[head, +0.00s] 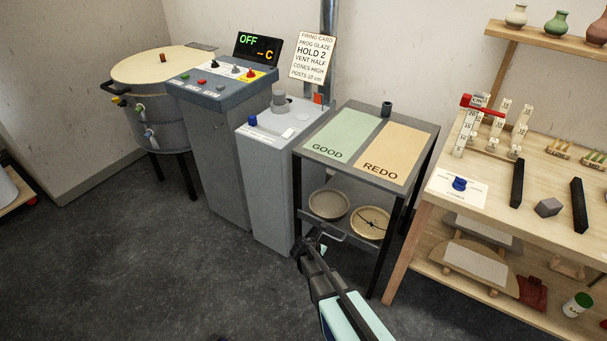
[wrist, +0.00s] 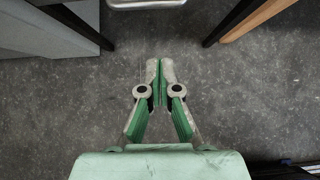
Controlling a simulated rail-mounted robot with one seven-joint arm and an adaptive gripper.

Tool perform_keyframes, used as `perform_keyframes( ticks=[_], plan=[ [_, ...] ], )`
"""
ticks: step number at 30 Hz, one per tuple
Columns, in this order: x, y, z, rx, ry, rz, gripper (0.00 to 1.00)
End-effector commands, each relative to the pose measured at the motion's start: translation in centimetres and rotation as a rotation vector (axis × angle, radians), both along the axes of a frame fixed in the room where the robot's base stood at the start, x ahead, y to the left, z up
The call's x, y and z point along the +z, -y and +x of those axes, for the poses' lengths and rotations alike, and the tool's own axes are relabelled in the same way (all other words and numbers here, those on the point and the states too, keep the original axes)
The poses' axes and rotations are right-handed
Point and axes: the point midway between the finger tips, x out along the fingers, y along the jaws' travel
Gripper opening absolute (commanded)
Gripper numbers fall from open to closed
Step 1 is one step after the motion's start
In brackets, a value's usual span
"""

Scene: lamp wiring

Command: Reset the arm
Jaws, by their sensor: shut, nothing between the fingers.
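My gripper (wrist: 160,68) is shut and empty in the wrist view, with its fingertips together above the dark grey floor (wrist: 225,105). In the head view my gripper (head: 312,240) is at the end of my arm, low in front of the sorting table (head: 435,135). It appears close to that table's front left leg in the picture; I cannot tell whether they touch.
A round kiln (head: 185,110), a control cabinet (head: 215,150) reading OFF and a grey box (head: 270,190) stand left. Two round dishes, one the pale dish (head: 328,204), are on the lower shelf. A wooden workbench (head: 440,215) stands right.

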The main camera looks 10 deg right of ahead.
Motion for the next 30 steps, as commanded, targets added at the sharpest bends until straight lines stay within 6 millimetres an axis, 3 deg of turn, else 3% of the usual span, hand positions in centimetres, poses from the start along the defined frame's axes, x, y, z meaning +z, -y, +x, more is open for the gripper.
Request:
perform_keyframes(
  ticks=[7, 11, 14, 20, 24, 30],
  plan=[
    [-0.3, 0.3, -1.0, -0.211, 0.069, 0.109, 0.00],
    [-0.7, 0.6, -4.4, -0.515, 0.126, 0.255, 0.00],
    [-1.9, 0.8, -9.2, -0.806, 0.154, 0.360, 0.00],
    [-4.3, 0.8, -21.8, -1.444, 0.178, 0.465, 0.00],
    [-4.9, 0.0, -31.5, -1.878, 0.180, 0.425, 0.00],
    [-4.0, -1.9, -43.9, -2.318, 0.135, 0.249, 0.00]
  ],
)
